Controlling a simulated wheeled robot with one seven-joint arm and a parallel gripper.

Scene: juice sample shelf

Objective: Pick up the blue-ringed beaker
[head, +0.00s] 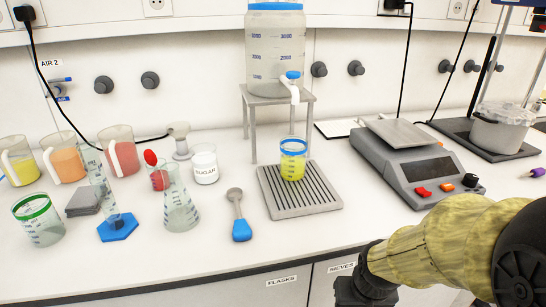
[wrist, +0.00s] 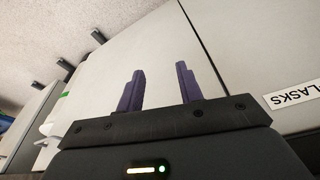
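The blue-ringed beaker (head: 292,160) stands upright on the ribbed grey drip tray (head: 305,206) in the head view. It is clear, with a blue band at its rim and yellow-green liquid inside. It stands in front of the dispenser's tap. My gripper shows in the wrist view (wrist: 160,88) with its two purple fingers apart and nothing between them. It faces the cabinet front below the counter, away from the beaker. In the head view my arm is at the lower right and the fingers are out of sight. The beaker is not visible in the wrist view.
A big dispenser (head: 275,50) with a tap stands on a grey stand behind the tray. A scale (head: 412,165) is to the right. A blue-handled spoon (head: 239,218), a flask (head: 178,204) and a green-ringed beaker (head: 38,218) are to the left. The front counter strip is clear.

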